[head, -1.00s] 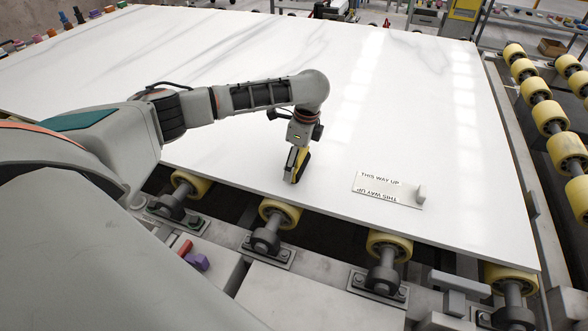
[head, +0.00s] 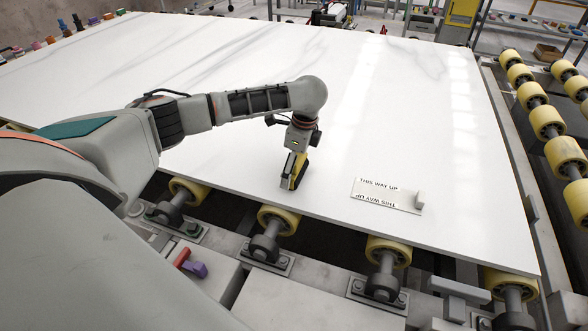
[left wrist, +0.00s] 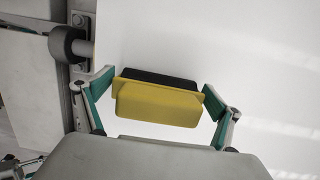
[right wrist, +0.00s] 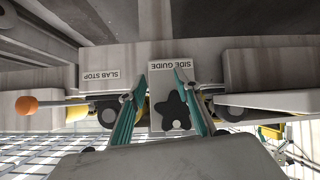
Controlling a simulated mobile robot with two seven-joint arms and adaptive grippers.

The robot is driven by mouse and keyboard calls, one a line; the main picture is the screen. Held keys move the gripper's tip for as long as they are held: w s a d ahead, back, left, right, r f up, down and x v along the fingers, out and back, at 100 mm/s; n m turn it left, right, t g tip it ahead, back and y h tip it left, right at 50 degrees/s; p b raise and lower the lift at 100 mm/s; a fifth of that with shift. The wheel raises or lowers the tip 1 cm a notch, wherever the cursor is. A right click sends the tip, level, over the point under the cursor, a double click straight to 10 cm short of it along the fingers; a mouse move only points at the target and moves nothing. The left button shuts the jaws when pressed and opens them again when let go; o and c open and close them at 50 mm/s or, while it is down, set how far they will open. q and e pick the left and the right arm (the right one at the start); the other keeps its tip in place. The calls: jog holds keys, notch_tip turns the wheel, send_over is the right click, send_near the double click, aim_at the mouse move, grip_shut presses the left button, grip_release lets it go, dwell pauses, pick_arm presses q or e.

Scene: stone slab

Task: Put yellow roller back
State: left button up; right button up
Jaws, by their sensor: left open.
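A yellow-and-black block-like tool (left wrist: 158,103) lies between the fingers of my left gripper (left wrist: 160,84); I cannot tell if it is the roller named in the task. The green-padded fingers are open, close beside both its ends. In the head view my left gripper (head: 296,165) points down at the white slab near its front edge, with the tool (head: 300,172) at its tip. Yellow rollers on dark shafts, one of them in front (head: 279,219), line the slab's front edge. My right gripper (right wrist: 163,75) has its fingers apart and empty, with a black star knob (right wrist: 175,110) seen between them.
The white slab (head: 250,80) is broad and mostly clear. A "THIS WAY UP" plate (head: 388,194) lies to the right. More yellow rollers (head: 547,122) run along the right. Red and purple pieces (head: 190,264) sit at the front. "SIDE GUIDE" (right wrist: 170,66) and "SLAB STOP" (right wrist: 100,75) labels show.

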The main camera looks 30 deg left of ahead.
aim_at(300, 155)
pick_arm(q)
jog(key=shift+r+p, duration=0.4)
jog(key=shift+r, duration=0.05)
jog(key=r+p, duration=0.1)
jog(key=p, duration=0.2)
jog(key=shift+d+r, duration=0.1)
jog(key=shift+r, duration=0.1)
jog(key=shift+r+p, duration=0.1)
jog(key=shift+p, duration=0.45)
jog(key=shift+d+r+p, duration=0.1)
jog(key=shift+p, duration=0.45)
jog(key=r, duration=0.2)
jog(key=d+r, duration=0.1)
jog(key=r, duration=0.5)
jog(key=shift+w+d+r+b, duration=0.15)
jog(key=shift+w+r+b, duration=0.1)
jog(key=shift+b, duration=0.1)
jog(key=shift+r, duration=0.3)
pick_arm(e)
jog(key=r, duration=0.1)
jog(key=d+r, duration=0.1)
jog(key=s+r, duration=0.1)
jog(key=shift+d+r+h, duration=0.1)
jog(key=shift+d+h, duration=0.25)
jog(key=shift+h, duration=0.05)
jog(key=shift+d, duration=0.3)
